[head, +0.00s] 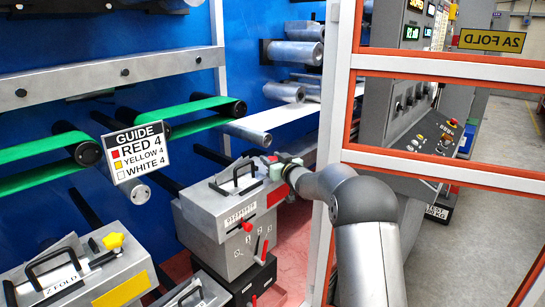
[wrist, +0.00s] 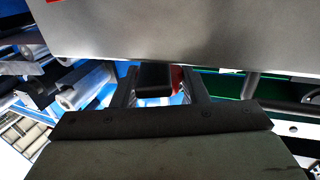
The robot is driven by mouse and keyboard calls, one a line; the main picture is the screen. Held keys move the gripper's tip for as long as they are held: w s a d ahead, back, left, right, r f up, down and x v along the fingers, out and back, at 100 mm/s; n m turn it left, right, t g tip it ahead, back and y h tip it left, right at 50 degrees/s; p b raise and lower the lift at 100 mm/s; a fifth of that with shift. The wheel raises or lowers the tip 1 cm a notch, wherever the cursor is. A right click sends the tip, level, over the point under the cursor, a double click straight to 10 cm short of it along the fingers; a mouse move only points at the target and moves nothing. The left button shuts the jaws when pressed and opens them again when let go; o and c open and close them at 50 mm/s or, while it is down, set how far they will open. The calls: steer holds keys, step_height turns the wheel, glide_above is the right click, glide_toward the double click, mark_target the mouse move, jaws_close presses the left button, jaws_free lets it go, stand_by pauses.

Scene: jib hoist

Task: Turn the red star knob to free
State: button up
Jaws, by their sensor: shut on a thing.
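The red star knob (head: 270,158) sits at the top right of the grey box (head: 212,212) that carries a red plate (head: 278,194). My gripper (head: 281,166) is at that corner and covers most of the knob. In the wrist view its two dark fingers (wrist: 157,88) stand on either side of a black piece, with a bit of the red knob (wrist: 177,77) showing by the right finger. The gripper is shut on the knob. The knob's turn and any free mark cannot be made out.
A black handle (head: 235,178) stands on the box top, left of my gripper. A second box with a yellow knob (head: 113,241) is at lower left. A GUIDE sign (head: 143,150) hangs behind.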

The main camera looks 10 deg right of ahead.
steer(key=n+y+p, duration=0.1)
steer(key=p, duration=0.1)
steer(key=r+n+g+y+p, duration=0.1)
steer(key=y+p, duration=0.1)
steer(key=p, duration=0.1)
steer(key=shift+d+g, duration=0.1)
steer(key=shift+g, duration=0.2)
steer(key=shift+w+f+n+g+y+p, duration=0.15)
steer(key=shift+n+g+y+p, duration=0.35)
steer(key=shift+n+y+p, duration=0.4)
steer(key=shift+f+g+y+p, duration=0.2)
steer(key=shift+g+y+p, duration=0.1)
steer(key=o, duration=1)
steer(key=shift+f, duration=0.1)
steer(key=shift+s, duration=0.2)
steer(key=b+v, duration=0.3)
steer(key=v, duration=1.4)
steer(key=shift+s+b, duration=0.15)
steer(key=shift+b, duration=0.15)
